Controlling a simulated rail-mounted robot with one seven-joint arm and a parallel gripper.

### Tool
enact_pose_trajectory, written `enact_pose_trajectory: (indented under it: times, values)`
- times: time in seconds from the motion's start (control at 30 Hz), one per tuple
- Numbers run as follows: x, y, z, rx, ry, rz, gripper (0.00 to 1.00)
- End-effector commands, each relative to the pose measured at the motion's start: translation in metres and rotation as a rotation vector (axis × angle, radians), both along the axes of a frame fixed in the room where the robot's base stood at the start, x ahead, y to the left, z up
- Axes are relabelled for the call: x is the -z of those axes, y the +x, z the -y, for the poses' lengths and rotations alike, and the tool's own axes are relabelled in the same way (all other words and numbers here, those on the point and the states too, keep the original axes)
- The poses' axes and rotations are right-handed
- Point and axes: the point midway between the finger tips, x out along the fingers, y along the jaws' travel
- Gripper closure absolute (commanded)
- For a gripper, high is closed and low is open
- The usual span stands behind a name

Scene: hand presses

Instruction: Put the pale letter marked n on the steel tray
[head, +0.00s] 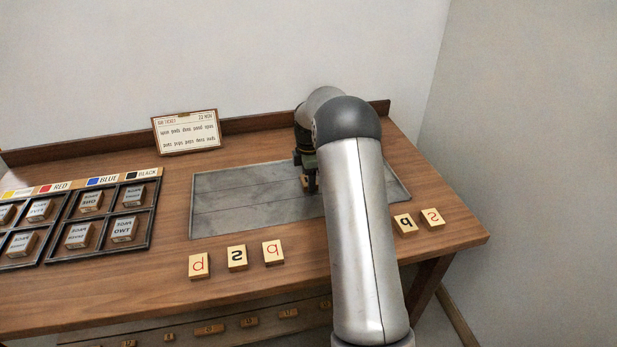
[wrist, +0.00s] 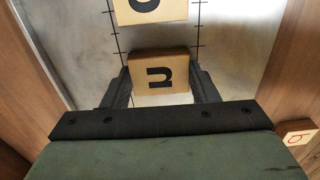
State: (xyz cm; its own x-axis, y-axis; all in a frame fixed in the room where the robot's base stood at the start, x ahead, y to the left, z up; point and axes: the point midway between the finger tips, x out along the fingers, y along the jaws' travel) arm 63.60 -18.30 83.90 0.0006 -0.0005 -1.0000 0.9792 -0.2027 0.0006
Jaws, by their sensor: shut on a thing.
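My gripper (head: 309,188) is over the right part of the steel tray (head: 235,205), pointing down. In the wrist view, my gripper (wrist: 161,88) has its dark fingers on either side of a pale block (wrist: 178,63), shut on it. The block's black letter looks like an n turned round, close to a u.
Along the bench front lie pale blocks with red or black letters: a red one (head: 199,266), a black one (head: 237,258) and others right of my arm (head: 432,219). Divided dark cases (head: 152,215) stand at left. A card (head: 186,131) stands behind. The tray's left part is bare.

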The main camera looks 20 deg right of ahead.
Motion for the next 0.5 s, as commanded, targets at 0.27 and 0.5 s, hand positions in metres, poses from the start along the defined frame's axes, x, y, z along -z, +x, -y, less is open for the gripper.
enact_pose_trajectory:
  times: [0.27, 0.5]
  values:
    - [0.0033, 0.0000, -0.0004, 0.000, 0.001, 0.000, 0.30]
    - [0.0032, 0.0000, -0.0004, 0.000, 0.000, 0.000, 0.25]
